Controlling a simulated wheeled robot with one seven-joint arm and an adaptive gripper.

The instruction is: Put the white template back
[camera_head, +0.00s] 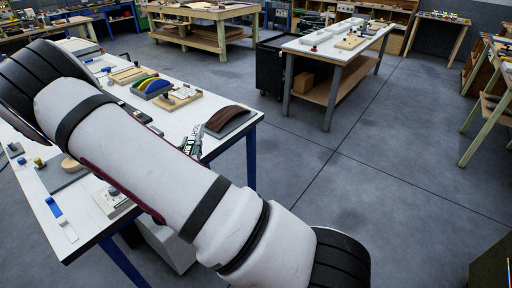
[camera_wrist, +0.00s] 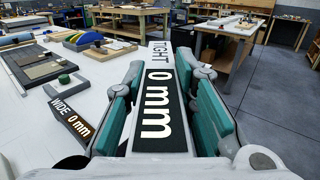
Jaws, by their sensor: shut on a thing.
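My gripper (camera_wrist: 168,78) is shut on a long flat template (camera_wrist: 158,55), its teal finger pads on either side of it. The template's far end is white and marked "TIGHT"; its near part is black with "0 mm" in white letters. It points away from me, over the white bench top. A second template (camera_wrist: 70,118), brown and black and marked "WIDE 0 mm", lies on the bench to the left. In the head view my gripper (camera_head: 192,145) shows small beyond my arm, near the bench's right edge; the held template is hard to make out there.
A dark brown curved panel (camera_head: 228,121) lies near the bench corner. Coloured arched forms (camera_head: 152,86) stand further back. A green-knobbed block (camera_wrist: 64,79) is beside the wide template. Open floor lies right of the bench, with another white table (camera_head: 325,46) beyond.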

